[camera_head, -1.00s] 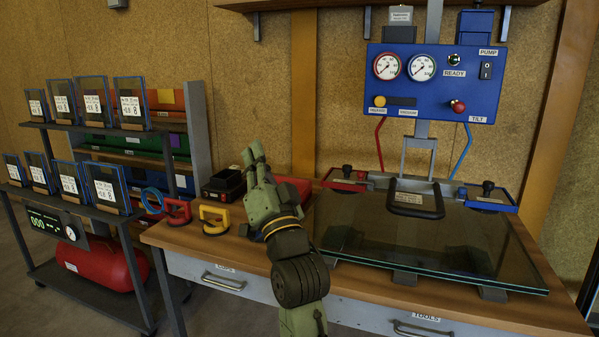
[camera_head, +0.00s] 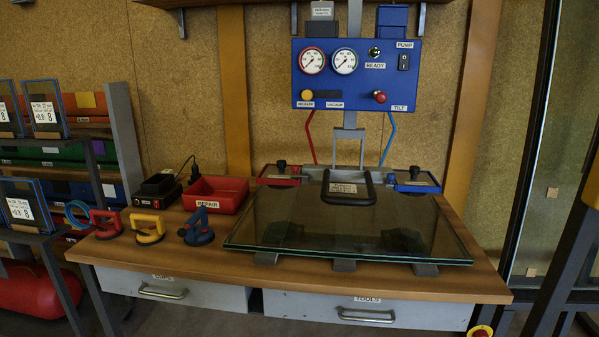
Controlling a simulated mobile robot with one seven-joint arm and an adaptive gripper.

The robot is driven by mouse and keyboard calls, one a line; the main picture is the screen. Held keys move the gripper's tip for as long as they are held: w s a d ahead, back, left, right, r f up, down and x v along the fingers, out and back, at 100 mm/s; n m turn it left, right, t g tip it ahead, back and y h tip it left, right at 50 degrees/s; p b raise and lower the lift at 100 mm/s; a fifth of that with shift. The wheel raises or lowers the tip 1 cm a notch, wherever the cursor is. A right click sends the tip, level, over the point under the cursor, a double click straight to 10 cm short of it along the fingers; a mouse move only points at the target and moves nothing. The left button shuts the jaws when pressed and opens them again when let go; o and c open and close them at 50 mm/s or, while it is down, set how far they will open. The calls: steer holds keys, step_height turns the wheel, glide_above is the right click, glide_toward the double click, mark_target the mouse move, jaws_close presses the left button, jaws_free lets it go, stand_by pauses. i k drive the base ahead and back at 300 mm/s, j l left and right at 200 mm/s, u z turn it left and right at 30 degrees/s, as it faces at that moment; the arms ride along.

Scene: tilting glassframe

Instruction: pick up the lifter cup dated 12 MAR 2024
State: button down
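Three lifter cups stand in a row on the left front of the wooden workbench (camera_head: 210,262). One is a red lifter cup (camera_head: 106,222), one a yellow lifter cup (camera_head: 148,230) and one a blue lifter cup (camera_head: 198,228) with an upright top part. I see no readable date on any of them. A black-framed piece with a label (camera_head: 343,190) rests at the back of the glass pane (camera_head: 340,225); its print is too small to read. My gripper is not in view.
A red REPAIR bin (camera_head: 217,195) and a black box (camera_head: 157,192) stand behind the cups. A blue pump panel (camera_head: 352,75) hangs above the glass. Racks with framed panes (camera_head: 44,112) stand at left. A dark post is at right.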

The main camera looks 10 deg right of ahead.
mark_target(413, 177)
steer(key=i+l+u, duration=0.2)
steer(key=l, duration=0.75)
steer(key=k+l+u, duration=0.2)
steer(key=l, duration=0.75)
steer(key=l+u, duration=0.2)
steer(key=l, duration=0.8)
steer(key=l+u, duration=0.2)
steer(key=l, duration=0.75)
steer(key=k+l+u, duration=0.15)
steer(key=l, duration=0.25)
steer(key=k+l+u, duration=0.15)
steer(key=l, duration=0.3)
steer(key=k+l+u, duration=0.15)
steer(key=l, duration=0.25)
steer(key=k+l+u, duration=0.45)
steer(key=k+z, duration=0.35)
steer(key=k+l+z, duration=0.15)
steer(key=z, duration=0.25)
